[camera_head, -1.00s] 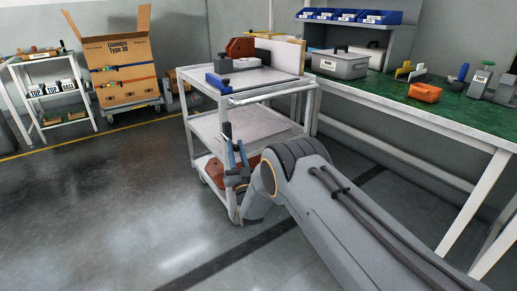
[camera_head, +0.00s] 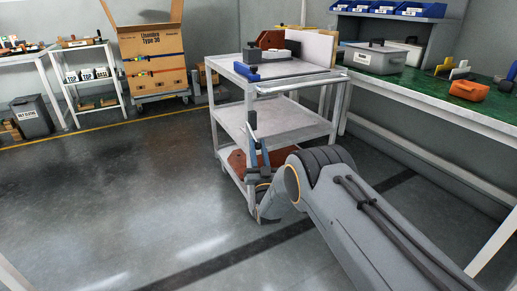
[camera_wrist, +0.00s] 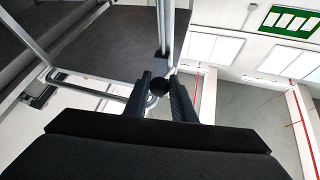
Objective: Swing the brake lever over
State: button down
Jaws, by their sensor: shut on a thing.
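My gripper (camera_head: 255,140) is low beside the front leg of the grey cart (camera_head: 252,97). In the wrist view its two fingers (camera_wrist: 160,88) are closed on the round black knob (camera_wrist: 159,85) of the brake lever, with one finger on each side. The knob sits close to the cart's upright post (camera_wrist: 165,30). The rest of the lever is mostly hidden by the fingers and the gripper body. In the head view the lever is too small to make out behind my gripper.
A carton (camera_head: 152,45) and a white shelf (camera_head: 90,75) stand behind. Floor left of the cart is clear.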

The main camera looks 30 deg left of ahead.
jog(key=shift+f, duration=0.1)
jog(key=c, duration=1.5)
grip_release()
jog(key=p+v, duration=0.1)
jog(key=v, duration=0.6)
jog(key=shift+s+d+f+p, duration=0.15)
jog(key=shift+s+d+p, duration=0.05)
jog(key=shift+s+p, duration=0.1)
